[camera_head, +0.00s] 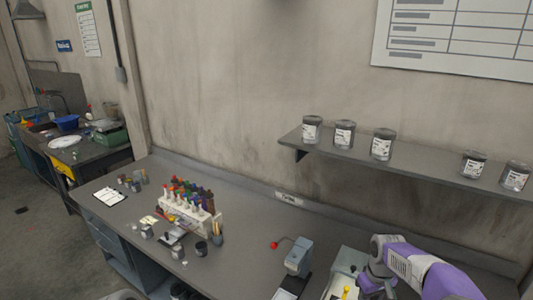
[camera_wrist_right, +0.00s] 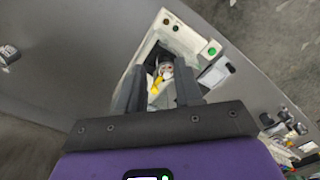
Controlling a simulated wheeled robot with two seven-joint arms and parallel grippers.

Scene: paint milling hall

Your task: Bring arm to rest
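My right arm (camera_head: 425,272), with purple covers, reaches in from the lower right in the head view, over the bench. In the right wrist view my right gripper (camera_wrist_right: 160,88) has its two dark fingers apart, with nothing clearly held between them. Beyond the fingers is a pale machine (camera_wrist_right: 207,45) with a green button, a yellow part and a small round light-coloured item inside. I cannot tell whether the fingers touch it. The pale machine also shows beside my arm in the head view (camera_head: 338,285). My left gripper is not in the head view.
A grey bench (camera_head: 245,225) runs along the wall. It carries a rack (camera_head: 190,215) of coloured bottles, small jars and a grey device (camera_head: 299,257) with a red-knobbed lever. A wall shelf (camera_head: 420,165) with several tins hangs above. The bench middle is mostly clear.

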